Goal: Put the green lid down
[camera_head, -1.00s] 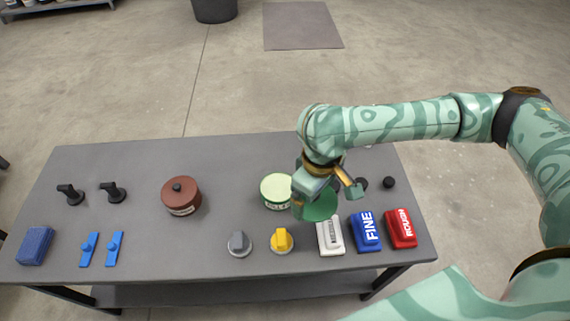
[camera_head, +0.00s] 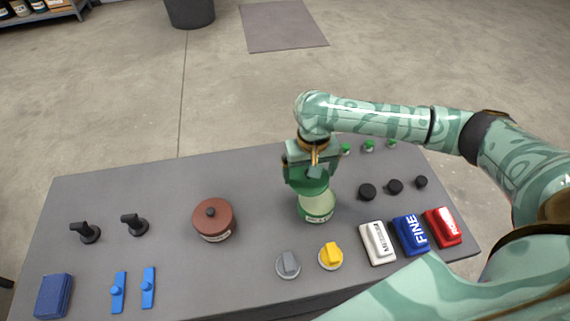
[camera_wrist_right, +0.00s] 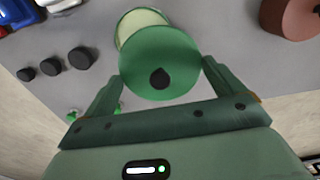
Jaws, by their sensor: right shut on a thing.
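The green lid (camera_wrist_right: 160,62), a round disc with a black knob, is held by its rim between the two fingers of my right gripper (camera_wrist_right: 163,72). In the head view the lid (camera_head: 313,187) shows below my right gripper (camera_head: 308,176), which hides part of it. A pale green pot (camera_head: 318,209) with a label stands on the table right under the lid. In the wrist view part of the pot's pale top (camera_wrist_right: 143,20) shows past the lid's edge, so the two are not fully lined up. I cannot tell whether they touch. My left gripper is out of view.
A red-brown lidded pot (camera_head: 213,222) stands to the left on the grey table (camera_head: 165,185). A grey knob (camera_head: 288,265) and a yellow knob (camera_head: 330,256) lie in front. White, blue (camera_head: 411,234) and red blocks and several black knobs are on the right.

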